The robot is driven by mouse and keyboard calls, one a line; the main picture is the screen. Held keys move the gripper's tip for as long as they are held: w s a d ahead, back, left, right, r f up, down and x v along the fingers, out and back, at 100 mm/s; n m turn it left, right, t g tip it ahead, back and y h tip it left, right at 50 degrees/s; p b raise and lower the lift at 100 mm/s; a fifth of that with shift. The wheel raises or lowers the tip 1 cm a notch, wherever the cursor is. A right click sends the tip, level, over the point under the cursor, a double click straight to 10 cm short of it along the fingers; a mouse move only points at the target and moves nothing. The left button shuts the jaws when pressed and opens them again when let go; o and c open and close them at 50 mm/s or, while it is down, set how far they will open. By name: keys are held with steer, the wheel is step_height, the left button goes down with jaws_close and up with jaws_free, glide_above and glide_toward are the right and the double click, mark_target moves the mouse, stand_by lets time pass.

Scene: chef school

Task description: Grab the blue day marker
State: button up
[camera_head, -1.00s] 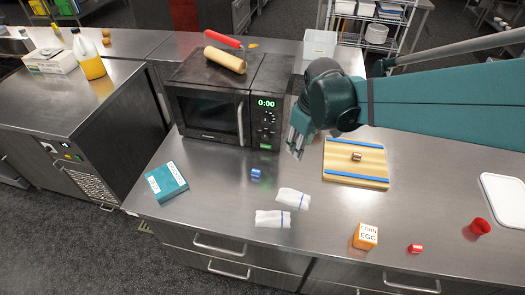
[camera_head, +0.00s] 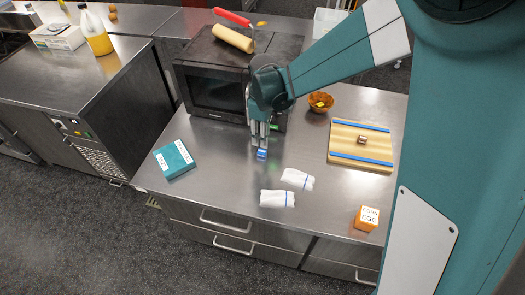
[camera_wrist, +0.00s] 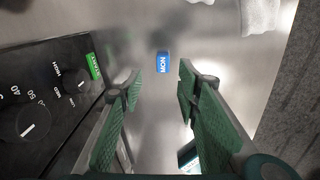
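The blue day marker (camera_head: 262,153) is a small blue block on the steel counter, just in front of the microwave. In the wrist view the marker (camera_wrist: 163,62) shows the letters MON and lies ahead of the gap between the fingers. My gripper (camera_head: 261,130) points down close above and behind the marker. In the wrist view my gripper (camera_wrist: 155,88) is open, with its green finger pads apart and nothing between them. I cannot tell the exact height between fingertips and marker.
The microwave (camera_head: 215,88) stands right beside my gripper. Two white cloths (camera_head: 297,179) (camera_head: 277,198), a teal box (camera_head: 174,159), a cutting board (camera_head: 343,146), an orange bowl (camera_head: 320,101) and a CORN EGG box (camera_head: 367,218) are around it. Bare counter lies left of the marker.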

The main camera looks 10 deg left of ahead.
mark_target(259, 150)
steer(key=shift+a+f, duration=0.7)
steer(key=shift+a, duration=0.05)
steer(key=shift+f, duration=0.1)
steer(key=shift+f, duration=1.2)
steer(key=shift+s+a+f, duration=0.1)
steer(key=shift+s+f, duration=0.05)
steer(key=shift+f, duration=2.45)
steer(key=c, duration=0.9)
